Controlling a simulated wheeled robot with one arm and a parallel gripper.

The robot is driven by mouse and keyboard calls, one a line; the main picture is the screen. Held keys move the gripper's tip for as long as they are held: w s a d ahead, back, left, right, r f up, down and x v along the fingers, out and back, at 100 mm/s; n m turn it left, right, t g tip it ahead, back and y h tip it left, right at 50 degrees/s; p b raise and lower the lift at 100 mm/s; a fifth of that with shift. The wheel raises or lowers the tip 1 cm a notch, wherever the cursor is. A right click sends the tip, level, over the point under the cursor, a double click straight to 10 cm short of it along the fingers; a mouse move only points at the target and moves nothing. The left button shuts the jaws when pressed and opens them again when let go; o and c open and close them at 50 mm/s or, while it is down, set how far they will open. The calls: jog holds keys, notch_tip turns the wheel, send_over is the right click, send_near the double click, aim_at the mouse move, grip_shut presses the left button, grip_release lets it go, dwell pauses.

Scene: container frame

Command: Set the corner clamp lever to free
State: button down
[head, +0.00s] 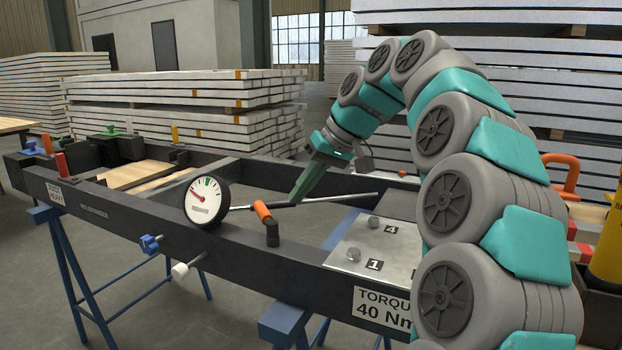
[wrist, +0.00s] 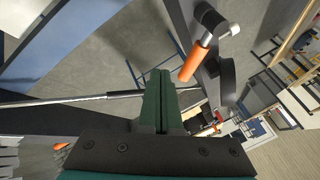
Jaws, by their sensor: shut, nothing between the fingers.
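An orange-handled lever (head: 262,212) with a dark pivot stands on the near rail of the dark frame (head: 310,262), just right of the round gauge. No label here names it as the corner clamp lever. In the wrist view its orange handle (wrist: 194,62) lies just right of my fingertips, apart from them. My gripper (head: 297,200) has green fingers pressed together, pointing down and left over the frame's opening. The closed fingers (wrist: 160,75) also fill the middle of the wrist view, with nothing between them. Another orange handle (head: 562,172) stands at the right, partly behind my arm.
A round gauge (head: 206,201) stands left of the lever. A long metal rod (head: 345,197) crosses the opening near my fingertips. A metal plate (head: 368,250) with bolts marked 1 and 4 lies right. A red clamp (head: 61,164) stands at the far left corner.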

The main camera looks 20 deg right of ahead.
aim_at(265, 216)
jog(key=shift+a+f, duration=0.25)
jog(key=shift+a, duration=0.8)
jog(key=shift+a+f, duration=0.2)
jog(key=shift+a, duration=0.8)
jog(key=shift+a+f, duration=0.15)
jog(key=shift+a, duration=0.55)
